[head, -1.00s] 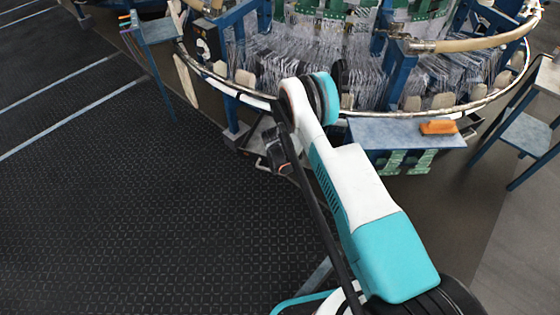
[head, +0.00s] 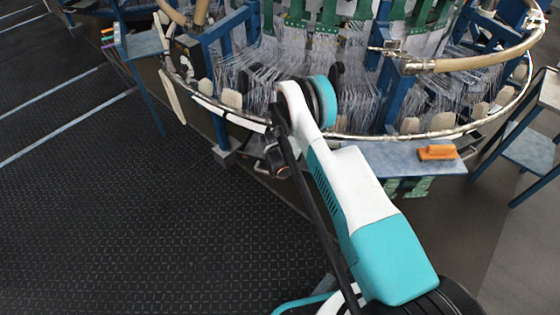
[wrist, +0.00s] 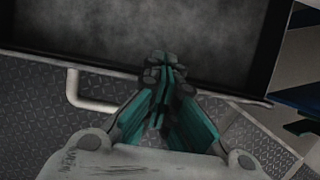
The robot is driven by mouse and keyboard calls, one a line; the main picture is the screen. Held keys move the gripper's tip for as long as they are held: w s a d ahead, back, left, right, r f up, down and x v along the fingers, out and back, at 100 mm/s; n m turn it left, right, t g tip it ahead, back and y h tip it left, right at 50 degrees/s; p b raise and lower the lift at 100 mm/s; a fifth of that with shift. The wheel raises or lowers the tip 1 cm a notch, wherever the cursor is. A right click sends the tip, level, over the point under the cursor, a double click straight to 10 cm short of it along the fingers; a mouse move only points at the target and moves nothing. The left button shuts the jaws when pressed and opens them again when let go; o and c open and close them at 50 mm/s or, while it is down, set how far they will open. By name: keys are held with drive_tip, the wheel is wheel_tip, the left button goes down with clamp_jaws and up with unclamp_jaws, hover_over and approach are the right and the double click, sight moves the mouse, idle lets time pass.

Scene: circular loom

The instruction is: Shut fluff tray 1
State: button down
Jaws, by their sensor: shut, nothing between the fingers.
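Fluff tray 1, as I take it, is the dark tray (wrist: 60,56) across the top of the wrist view. Grey fluff (wrist: 215,35) shows inside, so I look into it from above. A pale bar handle (wrist: 76,92) sticks out from its front at the left. My gripper (wrist: 165,70) is shut and empty, with its fingertips over the tray's front edge, right of the handle. I cannot tell if they touch it. In the head view only a bit of handle (head: 262,168) shows under the loom, beside my arm; my fingertips cannot be made out there.
The round loom's metal ring (head: 375,137) curves above the tray. A grey shelf with an orange brush (head: 437,152) is right of my arm. Blue stands are at the far left (head: 140,45) and right (head: 528,145). The dark patterned floor (head: 130,210) at left is clear.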

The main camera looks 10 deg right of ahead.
drive_tip(key=shift+w+d+r, duration=0.15)
drive_tip(key=shift+w+d, duration=0.2)
drive_tip(key=shift+w, duration=0.05)
idle(0.4)
drive_tip(key=shift+s+a, duration=0.1)
